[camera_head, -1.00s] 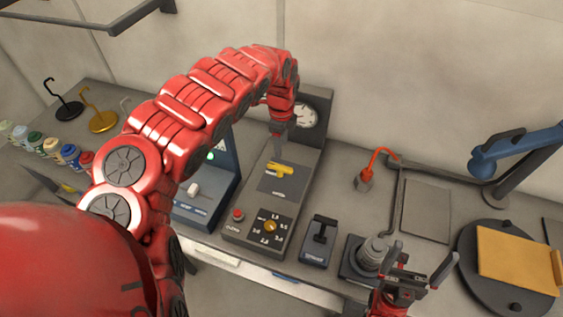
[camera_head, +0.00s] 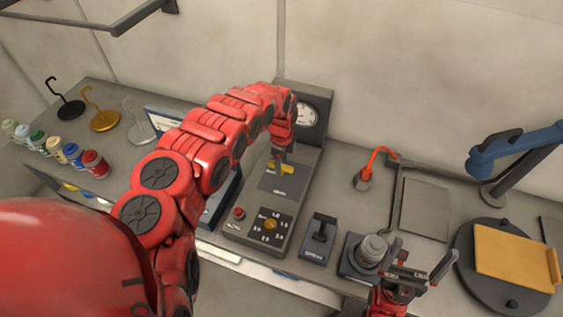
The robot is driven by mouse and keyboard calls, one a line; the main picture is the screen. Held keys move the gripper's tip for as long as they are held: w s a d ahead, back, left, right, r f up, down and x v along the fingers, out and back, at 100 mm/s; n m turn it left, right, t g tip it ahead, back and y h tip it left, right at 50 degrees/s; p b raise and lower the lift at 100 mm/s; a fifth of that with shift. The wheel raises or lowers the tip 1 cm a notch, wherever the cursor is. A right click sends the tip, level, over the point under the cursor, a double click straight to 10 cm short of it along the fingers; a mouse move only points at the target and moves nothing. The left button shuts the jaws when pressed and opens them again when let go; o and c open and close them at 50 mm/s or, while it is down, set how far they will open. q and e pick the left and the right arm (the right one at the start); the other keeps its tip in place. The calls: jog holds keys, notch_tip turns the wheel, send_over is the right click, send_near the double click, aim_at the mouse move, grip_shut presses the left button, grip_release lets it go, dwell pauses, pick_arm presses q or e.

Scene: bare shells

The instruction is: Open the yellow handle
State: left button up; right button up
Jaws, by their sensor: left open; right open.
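The yellow handle (camera_head: 287,169) lies on the dark upper plate of a grey control box on the counter, and part of it is hidden behind my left gripper. My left gripper (camera_head: 280,160) points down right at the handle; its fingers are small and partly hidden by the arm, and I cannot tell whether they touch the handle. My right gripper (camera_head: 420,268) is open and empty at the front edge of the counter, low in the picture, far to the right of the handle.
The control box (camera_head: 251,208) carries a red button (camera_head: 239,213), a dial (camera_head: 270,225) and a gauge (camera_head: 303,115) behind. A black lever (camera_head: 319,238), a grey cylinder device (camera_head: 371,252), a red-orange hooked part (camera_head: 371,165) and a round dark plate (camera_head: 473,265) stand rightward. Jars and hooks stand left.

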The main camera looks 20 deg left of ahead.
pick_arm(q)
grip_shut()
dwell(0.3)
jog(key=shift+f+n+b, duration=0.15)
jog(key=shift+n+b, duration=1.2)
jog(key=shift+n, duration=0.15)
jog(key=n+b, duration=0.3)
jog(key=shift+w+f+n, duration=0.1)
jog(key=shift+n, duration=0.3)
jog(key=shift+n+b, duration=0.9)
jog(key=n, duration=0.2)
jog(key=shift+r+n+b, duration=0.2)
jog(key=shift+n+b, duration=0.1)
jog(key=shift+b, duration=0.05)
jog(key=n, duration=0.6)
jog(key=shift+a+n, duration=0.1)
jog(key=shift+n, duration=0.2)
